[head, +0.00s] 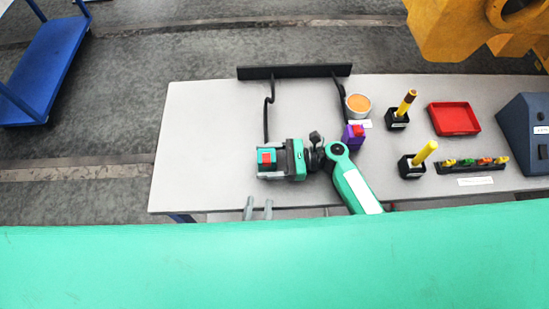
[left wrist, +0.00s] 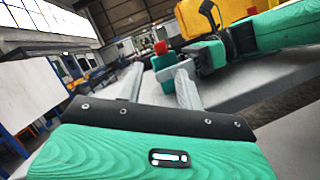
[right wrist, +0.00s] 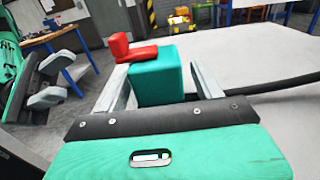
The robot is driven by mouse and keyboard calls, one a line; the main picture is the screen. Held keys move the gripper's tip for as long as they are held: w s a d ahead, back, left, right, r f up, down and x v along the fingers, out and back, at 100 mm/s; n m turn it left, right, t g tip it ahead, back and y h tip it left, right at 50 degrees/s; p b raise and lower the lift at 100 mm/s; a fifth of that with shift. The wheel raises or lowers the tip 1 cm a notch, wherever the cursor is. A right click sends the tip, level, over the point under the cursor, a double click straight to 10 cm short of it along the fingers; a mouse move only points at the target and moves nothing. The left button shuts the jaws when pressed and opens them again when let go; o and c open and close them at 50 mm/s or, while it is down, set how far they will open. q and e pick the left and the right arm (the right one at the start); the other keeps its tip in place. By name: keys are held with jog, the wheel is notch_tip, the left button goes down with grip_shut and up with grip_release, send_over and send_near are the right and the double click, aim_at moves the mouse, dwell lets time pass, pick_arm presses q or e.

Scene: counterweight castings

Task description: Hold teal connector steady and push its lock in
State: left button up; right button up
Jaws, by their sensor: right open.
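The teal connector (head: 263,168) stands at the table's front left with its red lock (head: 266,156) on top. In the right wrist view the teal block (right wrist: 160,80) sits between the fingers of my right gripper (head: 260,163), which is open around it. There the red lock (right wrist: 120,47) lies across the block's top and sticks out past its left edge. My left gripper (head: 258,207) is open and empty at the table's front edge, below the connector and apart from it. In the left wrist view the connector (left wrist: 166,64) shows beyond the fingertips, partly hidden by the right finger.
A black rail (head: 295,71) with cables lies behind. Farther right are an orange-topped tin (head: 358,104), yellow-handled tools in black stands (head: 411,167), a red tray (head: 454,118) and a grey-blue box (head: 527,130).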

pick_arm(q)
jog(key=shift+c, duration=0.3)
pick_arm(e)
jog(key=c, duration=1.2)
pick_arm(q)
jog(key=shift+s, duration=0.1)
jog(key=c, duration=0.3)
jog(key=s+d+r+n+y, duration=0.1)
jog(key=s+n, duration=0.1)
jog(key=s+r+n+g+y, duration=0.1)
jog(key=s+n+y, duration=0.1)
jog(key=n, duration=0.1)
jog(key=s+d+r+n+g+y, duration=0.1)
jog(key=n, duration=0.2)
jog(key=shift+s+d, duration=0.3)
jog(key=shift+s, duration=0.1)
grip_shut()
jog(key=shift+s+r+n+g+y, duration=0.1)
jog(key=shift+s+n+g+y, duration=0.2)
jog(key=shift+n+y, duration=0.15)
